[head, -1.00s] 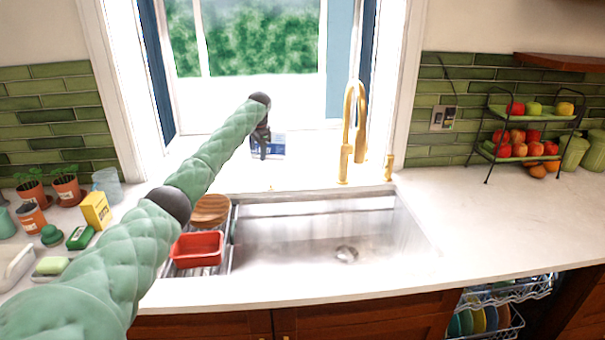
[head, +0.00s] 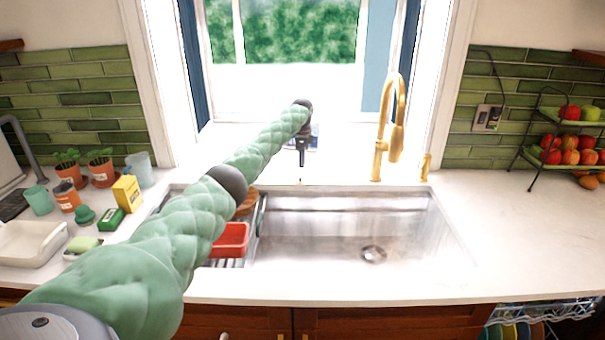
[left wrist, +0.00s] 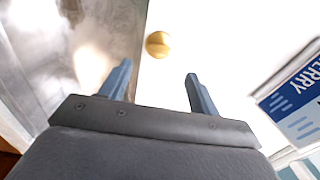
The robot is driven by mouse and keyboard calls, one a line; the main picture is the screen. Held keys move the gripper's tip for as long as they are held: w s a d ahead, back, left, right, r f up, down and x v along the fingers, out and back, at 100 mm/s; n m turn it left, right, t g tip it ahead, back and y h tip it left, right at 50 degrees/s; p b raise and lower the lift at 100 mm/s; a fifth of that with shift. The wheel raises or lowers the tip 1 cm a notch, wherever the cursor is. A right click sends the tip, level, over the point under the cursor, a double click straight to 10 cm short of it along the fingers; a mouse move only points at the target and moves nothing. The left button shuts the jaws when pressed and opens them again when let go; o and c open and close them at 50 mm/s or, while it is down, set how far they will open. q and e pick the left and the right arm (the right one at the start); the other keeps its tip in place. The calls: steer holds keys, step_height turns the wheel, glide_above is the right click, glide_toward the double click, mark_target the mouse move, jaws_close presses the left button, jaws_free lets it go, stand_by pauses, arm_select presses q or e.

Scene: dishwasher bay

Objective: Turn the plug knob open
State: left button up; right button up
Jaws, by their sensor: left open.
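The plug knob is a small round gold knob (left wrist: 158,44) on the white counter in the left wrist view. In the head view it is only a tiny spot behind the sink's back edge, below my left gripper. My left gripper (head: 301,163) hangs pointing down above the counter there. In the left wrist view its two blue-grey fingers (left wrist: 160,73) are apart with nothing between them. The knob lies past the fingertips, roughly in line with the gap and not touched. How far the knob is turned cannot be told. My right gripper is not in view.
The steel sink (head: 420,225) lies in front, with a red tub (head: 230,240) at its left. A gold faucet (head: 381,150) stands to the right of the gripper. A blue-and-white box (left wrist: 295,95) is close beside the gripper.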

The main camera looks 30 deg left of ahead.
mark_target(301, 178)
arm_select(q)
steer(key=shift+s+f+p, duration=0.15)
steer(key=shift+f+p, duration=1.05)
steer(key=shift+f, duration=2.4)
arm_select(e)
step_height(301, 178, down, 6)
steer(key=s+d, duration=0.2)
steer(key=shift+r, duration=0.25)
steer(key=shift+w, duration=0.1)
arm_select(q)
steer(key=c, duration=1)
